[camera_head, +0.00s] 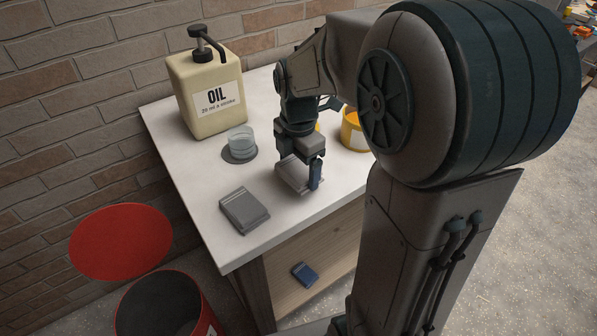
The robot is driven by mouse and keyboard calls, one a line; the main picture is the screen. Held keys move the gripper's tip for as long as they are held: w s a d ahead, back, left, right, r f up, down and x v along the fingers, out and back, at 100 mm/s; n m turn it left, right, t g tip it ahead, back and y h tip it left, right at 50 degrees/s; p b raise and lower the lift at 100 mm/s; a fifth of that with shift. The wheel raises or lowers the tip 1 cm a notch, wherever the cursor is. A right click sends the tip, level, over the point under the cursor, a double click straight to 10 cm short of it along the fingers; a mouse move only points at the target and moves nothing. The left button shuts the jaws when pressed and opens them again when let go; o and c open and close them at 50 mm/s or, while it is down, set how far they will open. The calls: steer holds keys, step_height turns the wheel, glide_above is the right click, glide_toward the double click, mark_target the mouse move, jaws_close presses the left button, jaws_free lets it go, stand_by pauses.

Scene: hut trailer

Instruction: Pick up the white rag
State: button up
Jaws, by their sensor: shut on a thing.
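My gripper points down and is shut on this rag. One dark blue finger shows at the rag's right end; the other finger is hidden. I cannot tell whether the rag still touches the table. A second folded rag, greyer, (244,211) lies flat to the left, near the table's front edge, apart from my gripper.
A yellow container (354,136) is partly behind my arm. A red bin (208,318) and red disc (120,242) are lower left.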

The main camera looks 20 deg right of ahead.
steer(key=w+d+r, duration=0.3)
steer(key=d+r, duration=0.5)
steer(key=d, duration=0.3)
steer(key=shift+w, duration=0.2)
steer(key=shift+d+r, duration=0.1)
steer(key=shift+o, duration=1.1)
steer(key=shift+c, duration=0.7)
steer(key=shift+s, duration=0.1)
